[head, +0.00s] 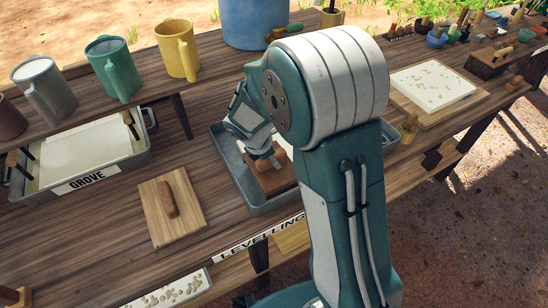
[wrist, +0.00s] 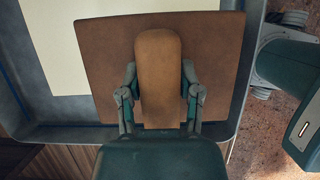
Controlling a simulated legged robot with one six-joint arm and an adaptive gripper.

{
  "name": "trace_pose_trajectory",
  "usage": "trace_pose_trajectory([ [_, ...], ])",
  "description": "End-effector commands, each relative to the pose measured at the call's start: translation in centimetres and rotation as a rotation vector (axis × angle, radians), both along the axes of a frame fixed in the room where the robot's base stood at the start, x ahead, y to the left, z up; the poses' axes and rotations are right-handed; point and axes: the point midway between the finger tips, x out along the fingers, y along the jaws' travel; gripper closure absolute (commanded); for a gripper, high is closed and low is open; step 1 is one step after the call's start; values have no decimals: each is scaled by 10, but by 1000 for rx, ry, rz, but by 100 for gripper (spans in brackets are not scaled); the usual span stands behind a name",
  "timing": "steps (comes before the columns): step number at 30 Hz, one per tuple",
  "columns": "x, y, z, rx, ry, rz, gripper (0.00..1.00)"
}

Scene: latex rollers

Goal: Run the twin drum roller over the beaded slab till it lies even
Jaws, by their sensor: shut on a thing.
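My gripper (head: 265,158) is shut on the upright wooden handle (wrist: 160,75) of a flat brown board (wrist: 218,65), one finger on each side. The board also shows beneath my gripper in the head view (head: 284,178). It is over a grey metal tray (head: 262,208); I cannot tell whether it touches the bottom. A pale slab (wrist: 62,50) lies in the tray, partly hidden by the board. Another pale slab (head: 433,86) with greenish bumps lies on a wooden board at the right. I cannot make out two drums on the held tool.
A tray marked GROVE (head: 88,178) with cream contents stands at left. A wooden board with a handle (head: 170,208) lies between the trays. Mugs (head: 112,68) line the raised shelf behind, near a blue bucket (head: 254,22). The bench's near edge carries a LEVELLING label (head: 258,238).

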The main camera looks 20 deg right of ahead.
Motion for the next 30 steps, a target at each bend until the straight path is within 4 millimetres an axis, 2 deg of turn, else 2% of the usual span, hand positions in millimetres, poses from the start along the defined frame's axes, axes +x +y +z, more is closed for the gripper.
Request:
trace_pose_trajectory([
  [15, 0, 0, 47, -1, -2, 1, 93],
  [30, 0, 0, 50, 0, 0, 0, 93],
])
